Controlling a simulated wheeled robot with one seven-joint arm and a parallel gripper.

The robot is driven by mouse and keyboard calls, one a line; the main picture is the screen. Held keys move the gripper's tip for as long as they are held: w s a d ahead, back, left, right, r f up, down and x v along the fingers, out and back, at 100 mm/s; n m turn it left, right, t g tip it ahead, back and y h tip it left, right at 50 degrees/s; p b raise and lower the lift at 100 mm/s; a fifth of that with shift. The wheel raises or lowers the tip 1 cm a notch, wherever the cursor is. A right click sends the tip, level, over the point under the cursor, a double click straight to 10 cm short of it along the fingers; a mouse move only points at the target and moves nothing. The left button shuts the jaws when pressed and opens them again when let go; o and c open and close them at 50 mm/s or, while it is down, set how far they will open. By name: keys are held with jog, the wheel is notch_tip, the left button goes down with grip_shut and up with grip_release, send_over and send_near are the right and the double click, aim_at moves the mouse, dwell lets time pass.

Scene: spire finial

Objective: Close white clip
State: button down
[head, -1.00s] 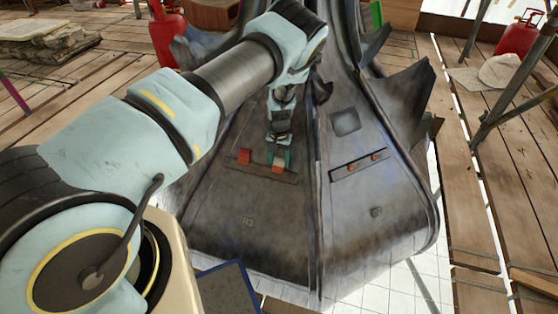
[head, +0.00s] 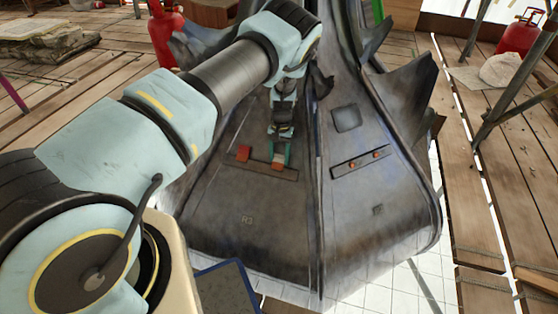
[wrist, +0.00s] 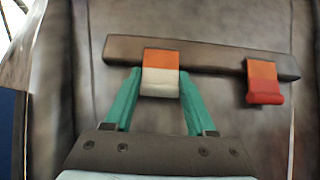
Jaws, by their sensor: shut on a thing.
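The white clip (wrist: 160,83) is in the middle of the wrist view, with an orange part above its white end. Its orange part lies over a dark bar (wrist: 215,60), and its white end sticks out past the bar's edge toward my gripper. My gripper (wrist: 159,80) has its teal fingers on either side of the white clip and is shut on it. In the head view my gripper (head: 280,153) is at the right part of the bar on the left dark panel, and the white clip (head: 278,164) shows small between the fingertips.
A second clip, orange and red (wrist: 264,88), sits on the same bar; it also shows in the head view (head: 244,153). A red canister (head: 517,38) stands at the far right on wooden planks.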

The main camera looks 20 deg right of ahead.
aim_at(281, 154)
jog(key=shift+c, duration=1.1)
grip_release()
notch_tip(281, 154, up, 11)
jog(key=p, duration=0.1)
jog(key=shift+w+d+f, duration=0.15)
jog(key=shift+w+d, duration=0.3)
